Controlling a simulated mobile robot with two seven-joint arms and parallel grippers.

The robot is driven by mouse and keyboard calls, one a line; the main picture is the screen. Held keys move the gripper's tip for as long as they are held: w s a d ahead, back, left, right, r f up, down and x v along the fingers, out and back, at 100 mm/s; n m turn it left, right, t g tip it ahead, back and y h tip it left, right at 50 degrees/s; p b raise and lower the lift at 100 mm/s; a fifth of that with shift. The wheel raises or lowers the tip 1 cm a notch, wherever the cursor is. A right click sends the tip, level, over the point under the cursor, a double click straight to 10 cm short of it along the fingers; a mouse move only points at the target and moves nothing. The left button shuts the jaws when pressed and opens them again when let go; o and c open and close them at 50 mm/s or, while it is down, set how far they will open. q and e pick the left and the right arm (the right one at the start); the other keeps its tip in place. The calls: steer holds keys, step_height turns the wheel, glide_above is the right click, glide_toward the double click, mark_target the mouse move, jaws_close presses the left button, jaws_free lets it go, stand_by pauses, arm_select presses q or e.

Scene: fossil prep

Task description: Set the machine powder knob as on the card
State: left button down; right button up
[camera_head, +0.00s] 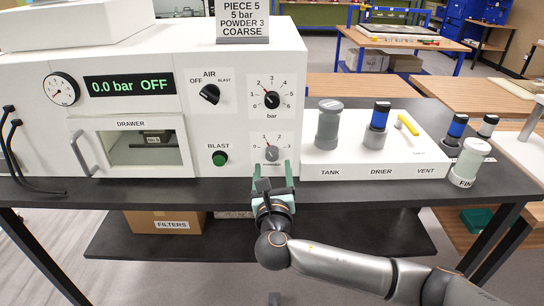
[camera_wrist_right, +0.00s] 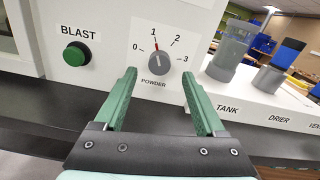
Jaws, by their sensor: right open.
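The powder knob (camera_wrist_right: 155,62) is a grey dial on the white machine front, marked 0 to 3 and labelled POWDER. Its red pointer is at about 1. It also shows in the head view (camera_head: 271,153). The card (camera_head: 243,18) stands on top of the machine and reads PIECE 5, 5 bar, POWDER 3, COARSE. My right gripper (camera_head: 272,170) is open, in front of and slightly below the knob. In the right wrist view its green fingers (camera_wrist_right: 159,76) spread to either side of the knob, with nothing held. My left gripper is not in view.
The green BLAST button (camera_head: 219,158) is left of the powder knob. The bar knob (camera_head: 271,99) is above it, and the AIR switch (camera_head: 209,94) upper left. The display (camera_head: 130,86) reads 0.0 bar OFF. The TANK canister (camera_head: 328,125) and DRIER canister (camera_head: 376,125) stand to the right.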

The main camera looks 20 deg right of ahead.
mark_target(272, 157)
steer(key=shift+x, duration=2.6)
steer(key=shift+c, duration=0.2)
jaws_close()
